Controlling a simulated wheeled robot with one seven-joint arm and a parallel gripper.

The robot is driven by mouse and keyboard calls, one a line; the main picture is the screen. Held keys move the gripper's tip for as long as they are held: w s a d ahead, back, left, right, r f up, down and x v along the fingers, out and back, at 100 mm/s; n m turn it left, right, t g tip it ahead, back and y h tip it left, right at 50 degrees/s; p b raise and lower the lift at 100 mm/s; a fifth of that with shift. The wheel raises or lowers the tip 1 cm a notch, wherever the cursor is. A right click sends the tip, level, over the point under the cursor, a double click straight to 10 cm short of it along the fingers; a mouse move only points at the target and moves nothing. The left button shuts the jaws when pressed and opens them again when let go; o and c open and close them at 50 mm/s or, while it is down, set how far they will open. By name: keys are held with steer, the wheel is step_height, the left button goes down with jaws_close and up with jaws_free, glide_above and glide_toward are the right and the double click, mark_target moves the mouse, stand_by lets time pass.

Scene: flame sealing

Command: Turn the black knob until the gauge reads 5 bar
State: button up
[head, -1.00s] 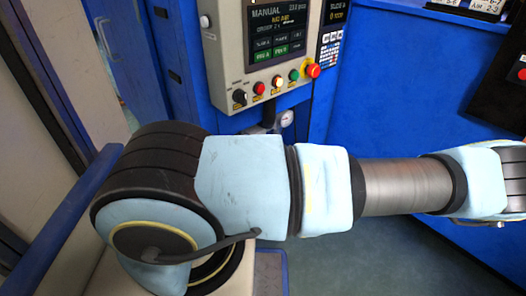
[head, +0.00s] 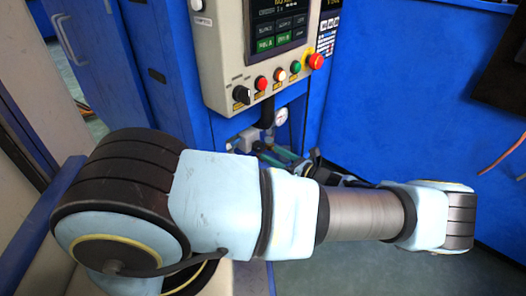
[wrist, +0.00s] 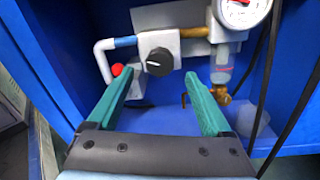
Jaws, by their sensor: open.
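The black knob (wrist: 159,61) sits on a grey valve body on the blue wall in the wrist view, a light mark on its face. My gripper (wrist: 158,74) is open, its two teal fingers pointing toward the knob, one on each side in the picture. I cannot tell how far the tips are from it, and nothing is held. The gauge (wrist: 242,11) is up and right of the knob, its top cut off, so I cannot read it. In the head view the gauge (head: 281,116) is small below the control panel, and the teal fingers show just below it.
A red round part (wrist: 116,69) and a white bent pipe are left of the knob. A brass fitting (wrist: 221,95) and dark cables are at right. The control panel (head: 265,50), with its own black selector (head: 241,94) and buttons, overhangs the area.

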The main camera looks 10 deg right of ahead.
mark_target(261, 148)
steer(key=shift+b+x, duration=0.3)
steer(key=shift+x, duration=2.05)
jaws_close()
